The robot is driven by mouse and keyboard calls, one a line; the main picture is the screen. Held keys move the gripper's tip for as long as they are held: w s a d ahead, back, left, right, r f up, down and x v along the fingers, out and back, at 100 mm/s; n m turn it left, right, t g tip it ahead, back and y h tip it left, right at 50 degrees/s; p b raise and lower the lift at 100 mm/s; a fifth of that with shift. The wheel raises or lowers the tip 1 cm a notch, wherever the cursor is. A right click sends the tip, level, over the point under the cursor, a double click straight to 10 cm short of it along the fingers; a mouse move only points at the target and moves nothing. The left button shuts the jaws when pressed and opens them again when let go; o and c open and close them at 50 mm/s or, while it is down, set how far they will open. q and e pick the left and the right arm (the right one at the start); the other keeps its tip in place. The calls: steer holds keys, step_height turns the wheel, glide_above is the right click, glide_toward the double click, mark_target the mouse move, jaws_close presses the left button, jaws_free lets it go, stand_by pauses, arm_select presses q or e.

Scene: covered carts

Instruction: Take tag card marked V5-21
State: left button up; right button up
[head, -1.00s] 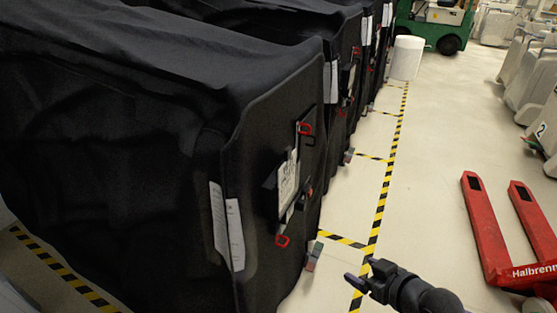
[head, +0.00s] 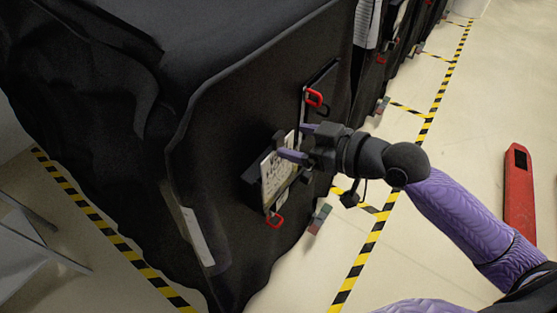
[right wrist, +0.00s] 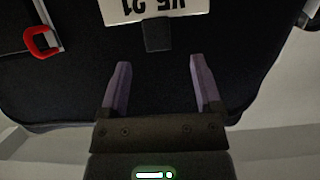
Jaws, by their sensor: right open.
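The white tag card (head: 279,169) is in a dark holder on the end face of the nearest black-covered cart (head: 222,135). In the right wrist view the card (right wrist: 178,10) shows upside down and cut off by the top edge, with dark marks that read V5 21. A dark tab (right wrist: 157,36) overlaps its edge nearest the gripper. My right gripper (head: 291,142) is in front of the card in the head view and partly covers it. In the right wrist view its two purple fingers (right wrist: 160,78) are apart and empty, just short of the card. My left gripper is not in view.
Red hooks sit above (head: 314,97) and below (head: 274,220) the card holder. More covered carts stand behind. Yellow-black floor tape (head: 372,240) runs beside them. A red pallet-jack fork (head: 519,195) lies at right; pale floor between is clear.

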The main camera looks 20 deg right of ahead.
mark_target(281, 138)
steer(key=x, duration=0.5)
steer(key=shift+w+f+b, duration=0.15)
steer(key=shift+b, duration=0.15)
jaws_close()
